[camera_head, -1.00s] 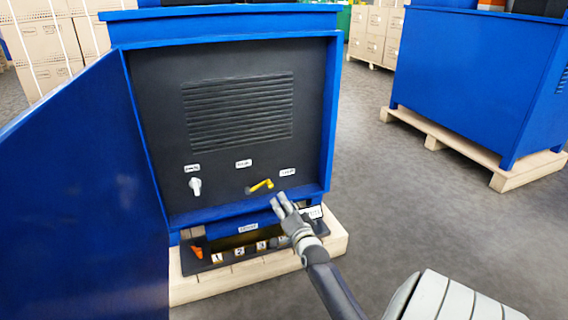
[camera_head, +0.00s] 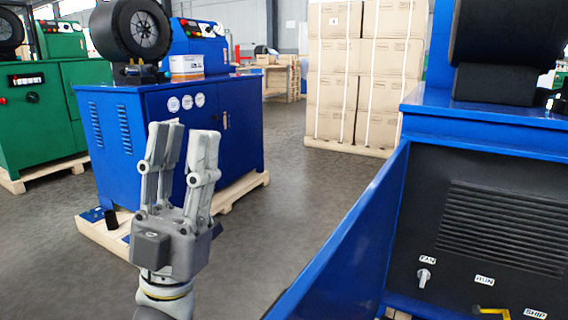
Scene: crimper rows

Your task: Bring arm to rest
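My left gripper (camera_head: 186,136) is raised at left of centre in the head view, fingers pointing up. Its fingers are apart with nothing between them. It is in front of the blue machine in the background and touches nothing that I can see. My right gripper is out of view. At the right stands a blue cabinet (camera_head: 420,98) with a dark panel (camera_head: 480,190) and its blue door (camera_head: 345,245) swung open.
Another blue machine (camera_head: 228,125) stands on a wooden pallet (camera_head: 105,238) behind the gripper. A green machine (camera_head: 40,120) is at far left. Stacked boxes (camera_head: 365,75) stand at the back. Grey floor (camera_head: 270,230) is clear between gripper and open door.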

